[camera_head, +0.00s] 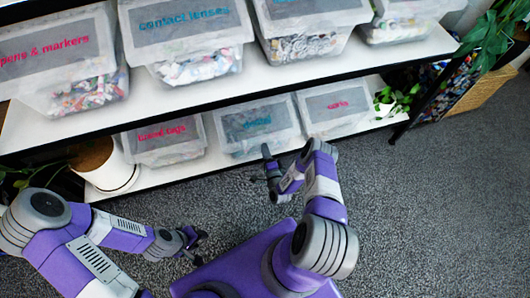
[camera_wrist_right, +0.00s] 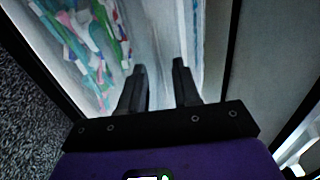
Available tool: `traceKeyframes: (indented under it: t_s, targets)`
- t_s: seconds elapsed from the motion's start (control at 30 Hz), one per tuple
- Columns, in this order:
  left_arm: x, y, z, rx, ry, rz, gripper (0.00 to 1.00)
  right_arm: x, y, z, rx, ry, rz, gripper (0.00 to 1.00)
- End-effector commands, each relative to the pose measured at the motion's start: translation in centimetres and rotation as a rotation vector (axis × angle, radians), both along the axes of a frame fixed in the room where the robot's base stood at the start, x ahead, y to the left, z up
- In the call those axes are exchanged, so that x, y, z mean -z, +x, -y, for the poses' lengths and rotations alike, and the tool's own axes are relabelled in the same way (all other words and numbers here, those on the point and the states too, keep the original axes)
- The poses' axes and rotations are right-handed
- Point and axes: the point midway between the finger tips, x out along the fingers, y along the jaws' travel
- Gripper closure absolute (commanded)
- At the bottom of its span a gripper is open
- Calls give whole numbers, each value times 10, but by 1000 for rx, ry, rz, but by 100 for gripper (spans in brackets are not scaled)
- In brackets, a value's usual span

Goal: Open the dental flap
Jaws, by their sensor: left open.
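On the lower shelf, the middle translucent bin (camera_head: 255,127) has a grey lid flap with blue lettering too small to read for certain; it may be the dental one. The flap looks shut. My right gripper (camera_head: 262,166) is in front of this bin near the shelf edge. In the right wrist view its fingers (camera_wrist_right: 159,68) are apart with nothing seen between them. A clear bin wall with colourful contents (camera_wrist_right: 85,45) lies beyond the fingers; I cannot tell if they touch it. My left gripper (camera_head: 200,248) is open and empty, low over the carpet.
A bin with red lettering stands on each side, one at left (camera_head: 165,138) and one at right (camera_head: 332,108). Larger bins (camera_head: 190,38) fill the upper shelf (camera_head: 260,75) above. Potted plants (camera_head: 105,163) (camera_head: 388,103) stand at the shelf ends. Carpet (camera_head: 430,210) is clear at right.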

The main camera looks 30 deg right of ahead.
Motion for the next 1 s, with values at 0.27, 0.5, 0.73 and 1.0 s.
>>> traceKeyframes:
  t_s: [0.27, 0.5, 0.73, 1.0]
  targets:
    - [1, 0, 0, 0, 0, 0, 57, -1, 4, 1, -1, 0, 0, 68]
    - [1, 0, 0, 0, 0, 0, 57, -1, 4, 1, -1, -1, -1, 99]
    - [1, 0, 0, 0, 0, 0, 57, 0, 4, 1, -1, -1, -1, 100]
    - [1, 0, 0, 0, 0, 0, 57, 0, 3, 1, -1, -1, -1, 100]
